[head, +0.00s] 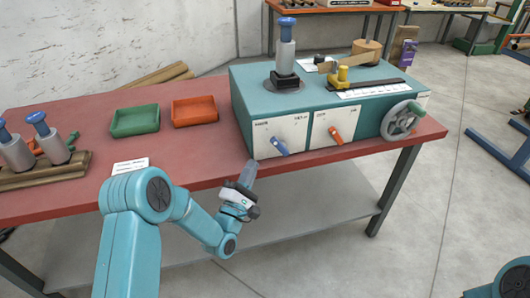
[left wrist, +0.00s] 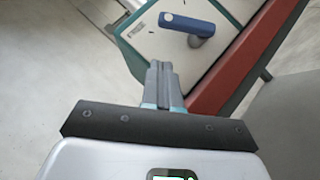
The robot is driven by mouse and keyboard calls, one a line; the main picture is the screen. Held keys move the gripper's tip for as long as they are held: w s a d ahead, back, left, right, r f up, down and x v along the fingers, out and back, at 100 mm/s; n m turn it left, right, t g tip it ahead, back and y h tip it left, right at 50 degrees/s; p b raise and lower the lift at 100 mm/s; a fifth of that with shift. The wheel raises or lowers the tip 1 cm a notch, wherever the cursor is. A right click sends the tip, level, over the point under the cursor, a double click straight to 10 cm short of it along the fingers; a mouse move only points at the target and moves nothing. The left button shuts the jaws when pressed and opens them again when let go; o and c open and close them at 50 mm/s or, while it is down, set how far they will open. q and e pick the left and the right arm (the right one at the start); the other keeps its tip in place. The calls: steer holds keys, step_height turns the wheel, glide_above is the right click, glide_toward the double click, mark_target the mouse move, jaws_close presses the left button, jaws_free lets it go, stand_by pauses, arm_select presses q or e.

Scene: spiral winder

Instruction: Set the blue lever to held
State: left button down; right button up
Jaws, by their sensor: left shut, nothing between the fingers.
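The blue lever (head: 280,146) sits on a white plate (head: 263,131) on the front of the teal winder box (head: 240,98), at its left end. It slants down to the right in the head view. In the left wrist view the lever (left wrist: 187,24) lies ahead of the fingers, near the top. My left gripper (head: 248,172) is shut and empty, in front of the table edge, below and left of the lever and apart from it. Its closed fingers show in the left wrist view (left wrist: 160,80). My right gripper is not in view.
An orange lever (head: 336,136) on a second white plate and a grey handwheel (head: 402,120) sit right of the blue lever. The red table (head: 200,160) holds green (head: 135,121) and orange (head: 195,111) trays and a wooden spool rack (head: 50,172). Floor in front is clear.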

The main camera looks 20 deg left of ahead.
mark_target(280, 147)
arm_select(q)
steer(key=shift+w+d+r+p, duration=0.25)
steer(key=shift+w+d+r, duration=0.55)
steer(key=shift+w, duration=0.2)
steer(key=shift+w+d+r+p, duration=0.25)
steer(key=shift+w+d+r, duration=0.4)
steer(key=shift+w+r, duration=0.25)
steer(key=shift+f, duration=0.1)
